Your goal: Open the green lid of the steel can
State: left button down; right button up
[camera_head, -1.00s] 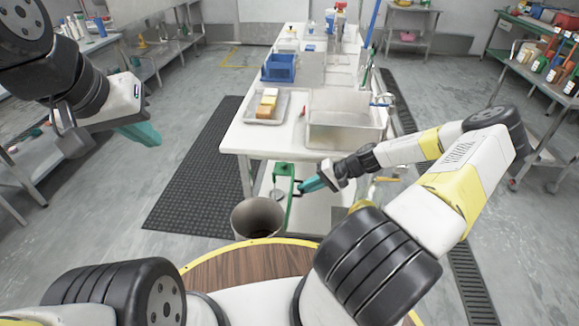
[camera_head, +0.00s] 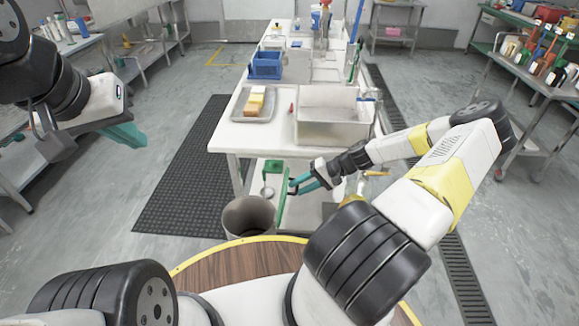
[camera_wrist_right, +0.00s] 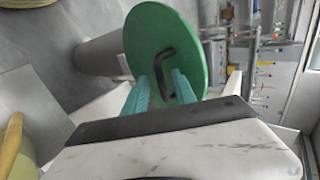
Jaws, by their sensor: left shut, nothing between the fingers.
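The steel can (camera_head: 250,215) stands on the floor by the near end of the table, its top open and its dark inside showing. Its green lid (camera_head: 282,184) stands nearly upright at the can's right side, seen almost edge-on. In the right wrist view the lid (camera_wrist_right: 198,42) shows its round face with a black bent handle (camera_wrist_right: 165,60). My right gripper (camera_head: 294,185) is at this handle; its teal fingers (camera_wrist_right: 162,80) are apart, with the handle between or just beyond the tips. Contact is unclear. My left gripper (camera_head: 138,137) is shut and empty, far up left.
A white table (camera_head: 231,132) holds a tray of sponges (camera_head: 253,104), a steel basin (camera_head: 325,128) and a blue bin (camera_head: 266,65). Its edge is above and behind my right gripper. A black mat (camera_head: 185,170) lies left of the table. The floor around it is open.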

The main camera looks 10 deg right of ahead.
jog(key=shift+d+r, duration=0.1)
jog(key=v, duration=0.7)
jog(key=shift+d, duration=0.25)
jog(key=shift+r, duration=0.15)
